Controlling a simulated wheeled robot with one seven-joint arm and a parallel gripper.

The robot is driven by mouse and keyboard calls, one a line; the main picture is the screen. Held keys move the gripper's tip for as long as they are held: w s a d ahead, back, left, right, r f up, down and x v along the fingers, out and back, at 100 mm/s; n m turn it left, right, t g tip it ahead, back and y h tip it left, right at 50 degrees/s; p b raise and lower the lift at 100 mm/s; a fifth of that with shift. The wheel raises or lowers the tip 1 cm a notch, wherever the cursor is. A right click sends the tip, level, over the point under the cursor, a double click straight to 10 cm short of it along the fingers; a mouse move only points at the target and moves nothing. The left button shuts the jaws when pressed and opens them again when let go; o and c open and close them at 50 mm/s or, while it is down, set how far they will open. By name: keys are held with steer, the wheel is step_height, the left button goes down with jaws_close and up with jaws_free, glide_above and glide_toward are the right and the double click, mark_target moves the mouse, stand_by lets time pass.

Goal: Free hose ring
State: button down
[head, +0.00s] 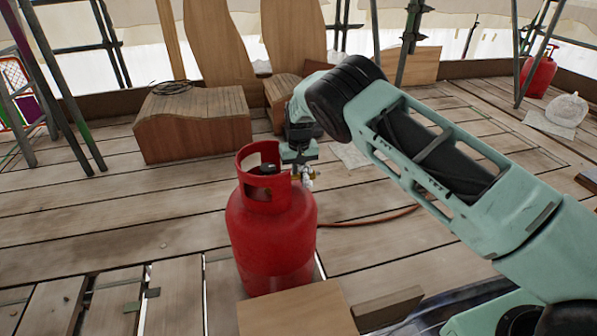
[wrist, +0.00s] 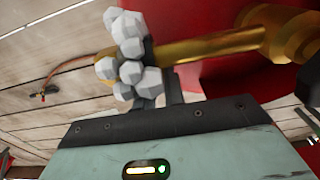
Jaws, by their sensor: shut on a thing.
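The red gas bottle (head: 272,240) stands upright on the deck in the head view; part of its red body also shows in the wrist view (wrist: 225,80). A brass valve stem (wrist: 215,45) runs from its side to a ring crusted with whitish lumps (wrist: 130,55), which I take to be the hose ring. In the head view the fitting (head: 308,180) is small and pale beside the bottle's collar. My gripper (wrist: 160,80) is shut on the lumpy ring at the stem's end; the lumps partly hide the fingertips. In the head view my wrist hides most of the gripper (head: 301,167).
An orange hose (head: 378,220) lies on the planks right of the bottle. A plywood piece (head: 295,312) is in front of the bottle. A slatted wooden block (head: 192,125) and tall boards (head: 215,40) stand behind. Scaffold poles (head: 55,80) rise at left. Planks left of the bottle are mostly clear.

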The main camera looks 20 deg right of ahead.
steer(key=shift+r+t+p, duration=0.55)
steer(key=shift+t+p, duration=0.35)
steer(key=shift+t, duration=0.1)
steer(key=shift+r+t, duration=0.15)
steer(key=shift+t, duration=0.65)
steer(key=t, duration=0.1)
steer(key=t+b, duration=0.1)
steer(key=t, duration=0.1)
steer(key=shift+s+r, duration=0.15)
steer(key=shift+r, duration=0.1)
steer(key=shift+s+r+t+b, duration=0.1)
steer(key=shift+r+t+b, duration=0.15)
steer(key=shift+t+b, duration=0.35)
steer(key=shift+r+t+b, duration=0.2)
steer(key=shift+t+b, duration=0.05)
steer(key=shift+t, duration=0.65)
steer(key=shift+r, duration=0.1)
steer(key=c, duration=1.5)
jaws_free()
